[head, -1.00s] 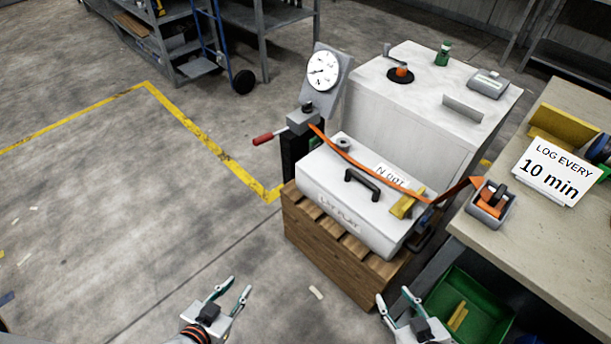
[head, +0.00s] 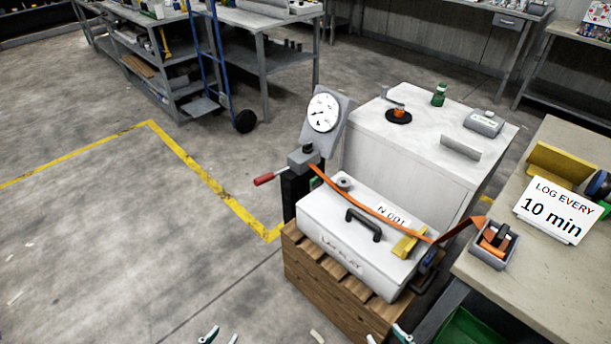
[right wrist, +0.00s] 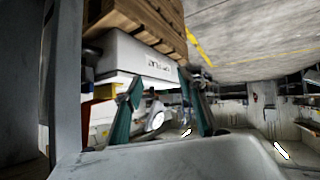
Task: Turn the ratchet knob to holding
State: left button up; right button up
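A grey ratchet unit (head: 486,258) with orange strap and a black knob-like part (head: 502,235) sits at the bench's left edge in the head view. Which mark the knob points at is too small to read. An orange strap (head: 380,213) runs from it across a white box to a post (head: 298,190) with a round gauge (head: 323,113) and a red-handled lever (head: 264,179). My left gripper (head: 221,338) and right gripper (head: 387,338) show only fingertips at the bottom edge, apart and empty. The right wrist view shows the right gripper's teal fingers (right wrist: 160,108) spread, with nothing between them.
The white box (head: 330,217) stands on a wooden crate (head: 335,290). A grey cabinet (head: 400,160) stands behind. A green bin (head: 465,328) is below the bench. The floor at left is clear.

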aim_at(307, 148)
jog(key=k, duration=0.75)
jog(key=k+z, duration=0.25)
jog(key=z, duration=0.2)
jog(key=k+l+z, duration=0.15)
jog(key=z, duration=0.3)
jog(key=k+z, duration=0.1)
jog(key=z, duration=1.55)
jog(key=j+z, duration=0.1)
jog(key=z, duration=0.3)
jog(key=j+z, duration=0.15)
jog(key=z, duration=0.25)
jog(key=k+z, duration=0.1)
jog(key=z, duration=0.35)
jog(key=k+j, duration=0.65)
jog(key=j, duration=0.15)
jog(key=k+j, duration=1.3)
jog(key=j, duration=0.25)
